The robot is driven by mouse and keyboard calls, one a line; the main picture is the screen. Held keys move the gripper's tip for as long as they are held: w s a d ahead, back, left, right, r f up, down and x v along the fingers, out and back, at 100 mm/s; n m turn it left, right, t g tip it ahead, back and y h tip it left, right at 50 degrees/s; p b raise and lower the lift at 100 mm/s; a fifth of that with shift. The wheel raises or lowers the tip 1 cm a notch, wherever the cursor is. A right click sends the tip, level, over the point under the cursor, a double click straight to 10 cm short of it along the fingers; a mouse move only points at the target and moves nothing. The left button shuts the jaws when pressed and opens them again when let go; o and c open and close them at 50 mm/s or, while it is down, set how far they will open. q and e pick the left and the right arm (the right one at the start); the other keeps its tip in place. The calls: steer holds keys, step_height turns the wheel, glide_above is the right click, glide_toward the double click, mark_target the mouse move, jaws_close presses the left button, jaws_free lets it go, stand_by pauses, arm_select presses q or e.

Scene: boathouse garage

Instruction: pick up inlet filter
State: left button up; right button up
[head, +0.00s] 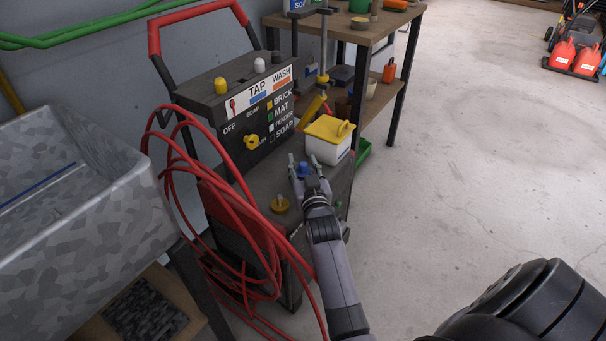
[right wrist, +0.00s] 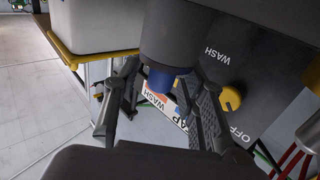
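A small blue part (head: 304,170) stands on the dark top of the wash unit; I take it to be the inlet filter. In the right wrist view, which is upside down, its blue end (right wrist: 166,79) joins a dark round body. My right gripper (head: 305,164) is at it, one finger on each side. In the right wrist view the fingers of the right gripper (right wrist: 164,70) are spread, with gaps beside the blue end. The filter's lower part is hidden in the head view. My left gripper is not in view.
A brass-coloured fitting (head: 280,205) sits nearby on the unit's top. A white box with a yellow lid (head: 328,140) stands just behind the gripper. The labelled control panel (head: 258,110) rises at left, with red hose (head: 170,185) looping beside it. Open floor lies right.

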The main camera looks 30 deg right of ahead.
jaws_close()
stand_by(0.6)
